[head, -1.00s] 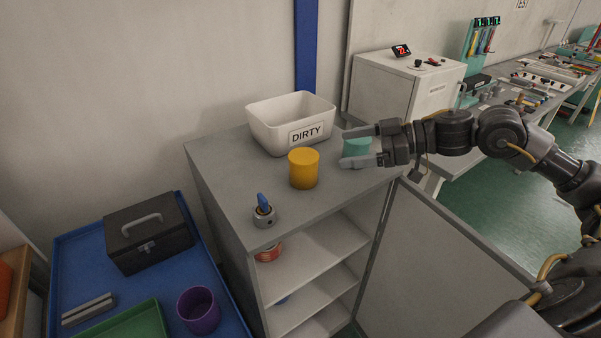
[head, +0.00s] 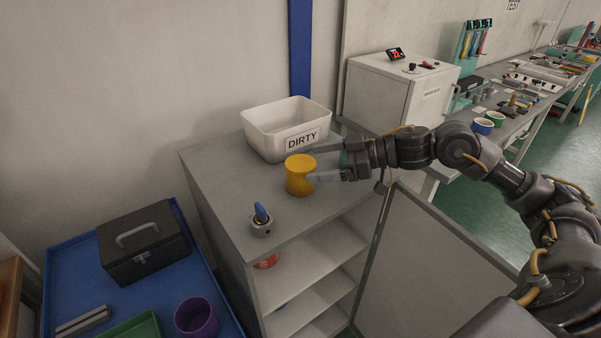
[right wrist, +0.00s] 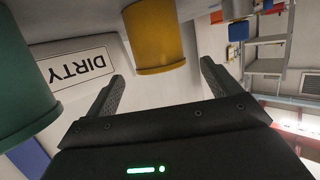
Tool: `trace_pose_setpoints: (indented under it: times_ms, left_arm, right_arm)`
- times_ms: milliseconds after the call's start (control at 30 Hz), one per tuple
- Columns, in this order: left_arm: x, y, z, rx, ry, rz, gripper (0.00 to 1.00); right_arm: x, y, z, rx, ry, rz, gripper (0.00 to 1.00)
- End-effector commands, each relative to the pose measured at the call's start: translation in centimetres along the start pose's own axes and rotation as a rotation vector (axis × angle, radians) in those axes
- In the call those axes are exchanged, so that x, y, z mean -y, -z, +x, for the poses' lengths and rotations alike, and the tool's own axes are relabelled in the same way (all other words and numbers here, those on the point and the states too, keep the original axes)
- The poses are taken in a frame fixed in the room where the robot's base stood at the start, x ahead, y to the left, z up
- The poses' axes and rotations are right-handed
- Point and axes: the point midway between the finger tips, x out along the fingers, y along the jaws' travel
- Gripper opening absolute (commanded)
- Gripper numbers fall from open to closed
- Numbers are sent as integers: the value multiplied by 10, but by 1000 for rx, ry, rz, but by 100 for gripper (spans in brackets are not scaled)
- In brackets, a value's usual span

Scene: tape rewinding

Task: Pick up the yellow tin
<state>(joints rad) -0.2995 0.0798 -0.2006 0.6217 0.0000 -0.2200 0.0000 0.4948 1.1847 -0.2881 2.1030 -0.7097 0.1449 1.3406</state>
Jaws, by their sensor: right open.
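The yellow tin (head: 299,177) stands upright on top of the grey cabinet (head: 222,170), in front of the white DIRTY bin. My right gripper (head: 310,165) reaches in from the right at the tin's height. It is open and empty, with its near fingertip at the tin's right edge and its far finger behind. In the right wrist view the yellow tin (right wrist: 155,35) shows just beyond and between the open fingers (right wrist: 165,76). Whether a finger touches it, I cannot tell. My left gripper is not in view.
The white DIRTY bin (head: 270,116) stands close behind the tin. A green tin (right wrist: 22,85) is near the gripper in the right wrist view; my arm hides it in the head view. A small grey holder with a blue item (head: 261,222) stands nearer the front left.

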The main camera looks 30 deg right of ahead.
Motion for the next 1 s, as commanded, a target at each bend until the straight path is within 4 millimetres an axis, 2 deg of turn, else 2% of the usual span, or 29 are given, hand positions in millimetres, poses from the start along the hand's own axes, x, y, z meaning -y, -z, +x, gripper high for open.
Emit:
trace_pose_setpoints:
  times_ms: [133,400,700,767,1000]
  left_arm:
    - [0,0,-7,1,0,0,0]
    - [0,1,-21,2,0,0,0]
    - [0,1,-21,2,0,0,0]
    - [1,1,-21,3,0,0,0]
    - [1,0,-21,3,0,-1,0]
  right_arm:
    - [0,2,8,-2,3,3,89]
    - [0,1,46,-2,2,3,89]
    - [0,-1,52,0,0,0,89]
    - [0,-1,52,0,0,0,84]
    - [0,-1,52,0,1,1,52]
